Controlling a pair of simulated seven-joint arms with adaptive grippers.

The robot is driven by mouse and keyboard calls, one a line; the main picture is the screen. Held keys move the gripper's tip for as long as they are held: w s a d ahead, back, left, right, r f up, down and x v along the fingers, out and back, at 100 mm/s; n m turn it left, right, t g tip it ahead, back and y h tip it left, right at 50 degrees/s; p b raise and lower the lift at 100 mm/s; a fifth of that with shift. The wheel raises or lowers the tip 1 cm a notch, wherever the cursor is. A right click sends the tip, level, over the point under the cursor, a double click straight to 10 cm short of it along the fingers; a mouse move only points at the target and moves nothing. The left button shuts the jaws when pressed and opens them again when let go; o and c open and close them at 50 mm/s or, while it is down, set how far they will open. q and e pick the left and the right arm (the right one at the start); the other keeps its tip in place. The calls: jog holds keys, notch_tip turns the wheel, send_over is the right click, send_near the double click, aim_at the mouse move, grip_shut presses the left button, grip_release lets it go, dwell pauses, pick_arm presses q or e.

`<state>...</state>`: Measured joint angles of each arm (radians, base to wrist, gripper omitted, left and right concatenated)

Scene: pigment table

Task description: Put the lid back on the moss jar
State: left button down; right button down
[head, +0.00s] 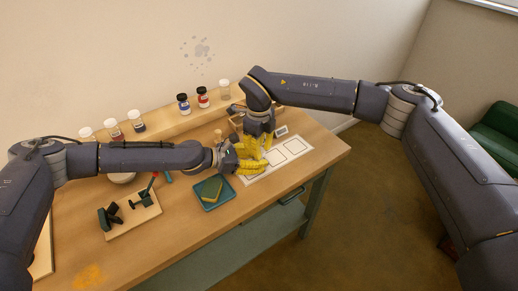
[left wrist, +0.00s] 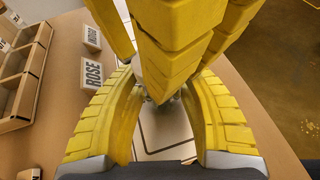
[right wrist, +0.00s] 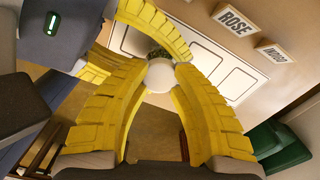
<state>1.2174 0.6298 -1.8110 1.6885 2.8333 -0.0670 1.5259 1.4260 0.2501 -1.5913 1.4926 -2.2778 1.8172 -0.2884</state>
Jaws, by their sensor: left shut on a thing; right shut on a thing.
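The moss jar (right wrist: 157,51) shows green in the right wrist view, partly hidden behind a round white lid (right wrist: 159,76). My right gripper (right wrist: 165,70) is shut on the lid and comes down from above. My left gripper (head: 252,166) is shut on the moss jar from the left side. The lid is right over the jar's top; I cannot tell if it is seated. In the left wrist view the right gripper's yellow fingers (left wrist: 172,40) hide most of the jar and lid. In the head view the yellow fingers hide both.
A white mat with outlined squares (head: 299,146) lies under and right of the grippers. A teal tray (head: 213,207) with a sponge sits in front. ROSE (left wrist: 92,73) and INDIGO (left wrist: 92,38) signs and a wooden divided box (left wrist: 20,85) stand behind. Several jars line the back shelf.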

jog(key=shift+m, duration=0.9)
jog(key=c, duration=1.1)
grip_release()
jog(key=shift+n, duration=0.3)
